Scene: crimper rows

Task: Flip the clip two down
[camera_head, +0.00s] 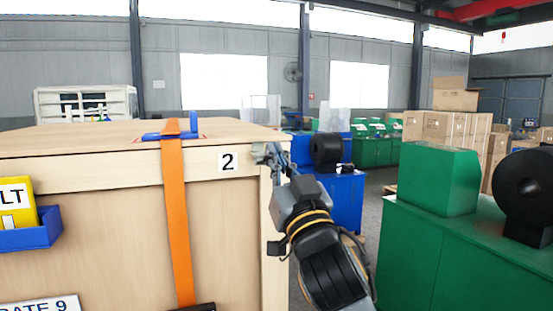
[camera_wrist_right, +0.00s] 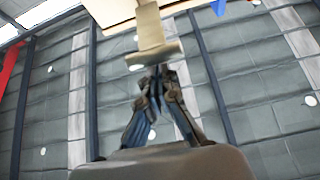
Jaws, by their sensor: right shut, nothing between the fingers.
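The wooden crate (camera_head: 225,210) stands at the left with a white "2" label (camera_head: 228,161) near its upper right corner. A small grey-beige clip (camera_head: 260,150) sits at that corner, right of the label. In the right wrist view, a pale clip-like part with a wide lip (camera_wrist_right: 153,52) stands just past my fingertips. My right gripper (camera_head: 275,160) is at the crate's corner, beside the clip, with its fingers closed and empty. In the wrist view the fingertips (camera_wrist_right: 158,75) meet close to the lip; I cannot tell whether they touch it. My left gripper is out of view.
A blue bin (camera_head: 30,236) hangs at the left. A green cabinet (camera_head: 440,255) stands at the right, a blue cabinet (camera_head: 345,200) behind my arm. Floor shows between them.

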